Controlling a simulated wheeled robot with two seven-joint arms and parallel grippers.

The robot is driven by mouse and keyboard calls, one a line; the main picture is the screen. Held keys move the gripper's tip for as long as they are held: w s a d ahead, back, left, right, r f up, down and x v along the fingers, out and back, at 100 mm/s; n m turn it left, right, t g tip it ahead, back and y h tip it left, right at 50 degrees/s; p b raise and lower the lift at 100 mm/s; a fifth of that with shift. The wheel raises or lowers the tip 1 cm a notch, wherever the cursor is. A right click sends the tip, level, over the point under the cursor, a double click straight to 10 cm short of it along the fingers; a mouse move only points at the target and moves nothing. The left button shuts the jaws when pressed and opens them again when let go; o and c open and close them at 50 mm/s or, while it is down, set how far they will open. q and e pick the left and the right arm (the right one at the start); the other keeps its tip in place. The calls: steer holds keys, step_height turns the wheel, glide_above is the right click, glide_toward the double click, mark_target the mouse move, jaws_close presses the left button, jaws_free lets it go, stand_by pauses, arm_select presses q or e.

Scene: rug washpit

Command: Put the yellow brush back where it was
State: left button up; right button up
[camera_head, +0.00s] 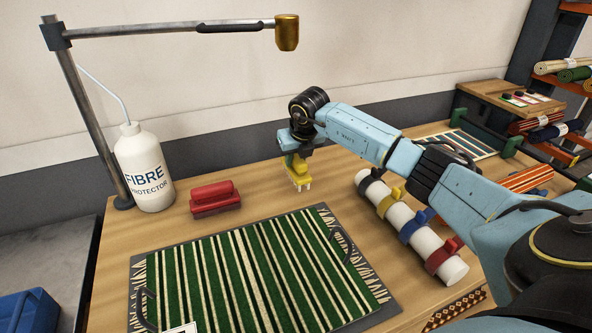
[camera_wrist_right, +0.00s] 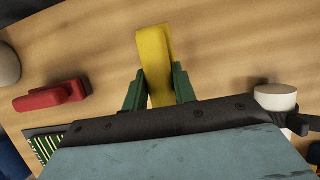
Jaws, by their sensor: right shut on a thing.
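The yellow brush (camera_head: 298,169) is in my right gripper (camera_head: 296,155), in the head view just right of centre, toward the back of the wooden table. The brush's pale bristles point down. I cannot tell whether they touch the table. In the right wrist view the yellow brush (camera_wrist_right: 155,62) sits between the two green fingers of my right gripper (camera_wrist_right: 159,88), which are closed on it. My left gripper is in neither view.
A red brush (camera_head: 214,198) lies left of the yellow one, beside a white bottle (camera_head: 146,165). A green striped rug (camera_head: 245,270) lies on a tray in front. A white roll with coloured straps (camera_head: 410,227) lies at right. The wood around the yellow brush is clear.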

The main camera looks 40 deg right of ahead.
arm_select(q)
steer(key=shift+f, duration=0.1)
arm_select(e)
steer(key=shift+f, duration=1.75)
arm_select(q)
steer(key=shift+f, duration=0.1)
arm_select(e)
steer(key=shift+f, duration=0.1)
steer(key=o, duration=1)
steer(key=shift+o, duration=0.2)
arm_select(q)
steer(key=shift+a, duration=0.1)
arm_select(e)
steer(key=shift+r, duration=0.3)
steer(key=v, duration=1)
steer(key=shift+s+r+p, duration=0.2)
steer(key=shift+r+p, duration=0.15)
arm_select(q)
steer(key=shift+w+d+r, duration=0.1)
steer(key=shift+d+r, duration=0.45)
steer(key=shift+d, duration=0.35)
arm_select(e)
steer(key=shift+s+a+r, duration=0.15)
steer(key=shift+s+r, duration=0.05)
steer(key=shift+r, duration=0.2)
